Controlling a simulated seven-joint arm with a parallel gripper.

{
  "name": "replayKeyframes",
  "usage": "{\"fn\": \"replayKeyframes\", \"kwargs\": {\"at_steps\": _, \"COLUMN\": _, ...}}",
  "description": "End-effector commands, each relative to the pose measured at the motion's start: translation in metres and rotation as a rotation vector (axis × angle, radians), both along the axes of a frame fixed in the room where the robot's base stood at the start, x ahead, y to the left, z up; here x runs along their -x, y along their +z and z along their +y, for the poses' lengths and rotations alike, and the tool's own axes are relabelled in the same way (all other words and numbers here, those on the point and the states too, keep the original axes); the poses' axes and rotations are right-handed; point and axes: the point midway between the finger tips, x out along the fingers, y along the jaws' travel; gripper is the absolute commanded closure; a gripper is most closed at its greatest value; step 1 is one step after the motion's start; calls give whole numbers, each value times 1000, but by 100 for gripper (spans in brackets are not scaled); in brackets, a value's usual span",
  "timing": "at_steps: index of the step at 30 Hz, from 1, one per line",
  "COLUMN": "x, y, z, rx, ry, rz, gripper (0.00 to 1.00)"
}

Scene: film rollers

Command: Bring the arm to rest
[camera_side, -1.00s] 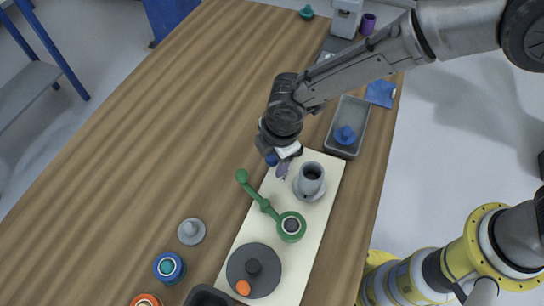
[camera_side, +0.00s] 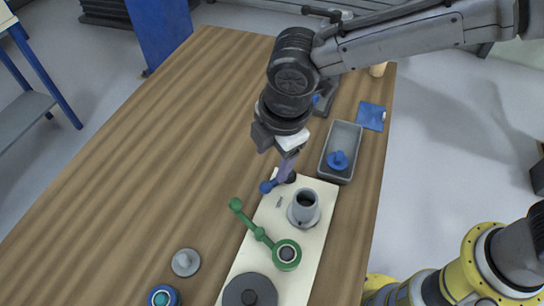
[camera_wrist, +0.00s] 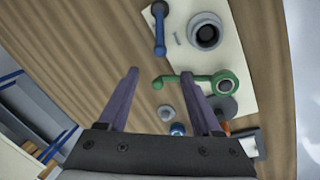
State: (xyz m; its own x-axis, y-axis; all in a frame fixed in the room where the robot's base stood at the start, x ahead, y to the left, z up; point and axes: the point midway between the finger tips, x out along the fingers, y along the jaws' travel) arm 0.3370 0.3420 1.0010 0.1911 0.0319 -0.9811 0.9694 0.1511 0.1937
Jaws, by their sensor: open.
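My gripper (camera_side: 287,168) is open and empty, above the far end of the cream board (camera_side: 315,238). Its two purple fingers (camera_wrist: 160,95) stand apart in the wrist view. A blue lever (camera_side: 268,186) with a dark end lies at the far end of the board, below the fingers; it also shows in the wrist view (camera_wrist: 160,32). A grey round hub (camera_side: 303,208) stands upright on the board. A green arm with a ring (camera_side: 287,255) lies on the board, its knobbed end reaching past the left edge. A dark disc (camera_side: 249,291) sits at the near end.
A grey tray (camera_side: 342,139) holding a blue knobbed part (camera_side: 338,160) stands right of my gripper. A blue cloth (camera_side: 371,115) lies behind it. A grey knobbed disc (camera_side: 186,262) and a blue ring part (camera_side: 163,297) lie left of the board. The table's left side is clear.

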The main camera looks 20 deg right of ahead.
Motion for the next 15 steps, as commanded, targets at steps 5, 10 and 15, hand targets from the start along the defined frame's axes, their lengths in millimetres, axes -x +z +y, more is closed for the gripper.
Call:
{"fn": "replayKeyframes", "kwargs": {"at_steps": 5, "x": 0, "y": 0, "z": 0, "rx": 0, "ry": 0, "rz": 0, "gripper": 34}}
{"fn": "replayKeyframes", "kwargs": {"at_steps": 10, "x": -4, "y": 0, "z": -4, "rx": -1, "ry": -13, "rz": 0, "gripper": 34}}
{"fn": "replayKeyframes", "kwargs": {"at_steps": 15, "x": -34, "y": 42, "z": -41, "rx": -61, "ry": -112, "rz": -60, "gripper": 34}}
